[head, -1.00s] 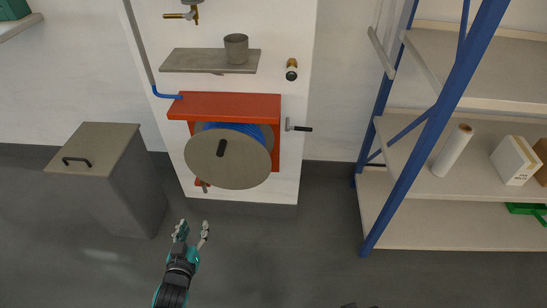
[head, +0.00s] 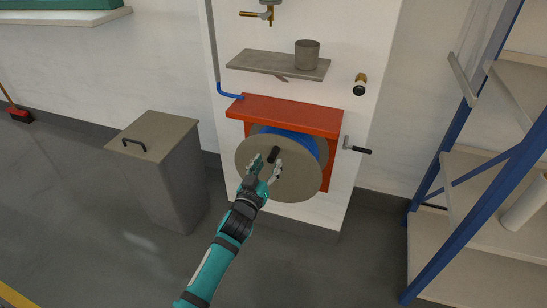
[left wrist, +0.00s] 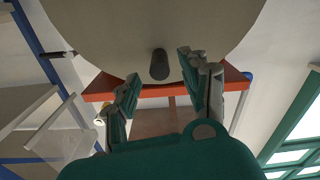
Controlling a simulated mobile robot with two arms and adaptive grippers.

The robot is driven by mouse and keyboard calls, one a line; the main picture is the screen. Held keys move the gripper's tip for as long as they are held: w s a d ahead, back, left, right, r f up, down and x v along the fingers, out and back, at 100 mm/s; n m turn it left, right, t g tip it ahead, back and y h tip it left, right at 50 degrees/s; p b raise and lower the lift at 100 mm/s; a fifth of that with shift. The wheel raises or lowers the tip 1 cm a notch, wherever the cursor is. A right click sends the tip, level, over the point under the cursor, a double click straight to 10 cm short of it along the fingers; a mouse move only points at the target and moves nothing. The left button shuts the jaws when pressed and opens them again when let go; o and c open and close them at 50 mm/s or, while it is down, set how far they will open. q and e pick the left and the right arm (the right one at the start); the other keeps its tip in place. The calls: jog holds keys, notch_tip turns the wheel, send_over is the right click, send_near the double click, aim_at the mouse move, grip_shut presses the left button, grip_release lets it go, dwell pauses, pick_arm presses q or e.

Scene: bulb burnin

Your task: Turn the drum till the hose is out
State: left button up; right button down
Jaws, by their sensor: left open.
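The hose drum shows its round grey-beige face (head: 303,184) under a red housing (head: 290,115) on a white wall panel. Blue hose (head: 308,146) is wound behind the face. A dark peg handle (head: 273,155) sticks out of the face; it also shows in the left wrist view (left wrist: 159,66). My left gripper (head: 267,168) is open in front of the drum, with its fingertips on either side of the peg. In the left wrist view the fingers (left wrist: 160,80) flank the peg with gaps, not closed on it. My right gripper is out of view.
A crank with a black grip (head: 358,149) sits right of the drum. A shelf with a cup (head: 307,55) is above. A lidded grey bin (head: 155,165) stands to the left and blue-framed shelving (head: 480,170) to the right. Floor in front is clear.

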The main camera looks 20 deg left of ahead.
aim_at(270, 161)
pick_arm(q)
jog(key=w, duration=0.4)
jog(key=shift+w+d+f+b, duration=0.1)
jog(key=shift+b, duration=0.25)
jog(key=shift+w, duration=0.45)
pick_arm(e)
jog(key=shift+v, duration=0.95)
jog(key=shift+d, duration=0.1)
pick_arm(q)
grip_shut()
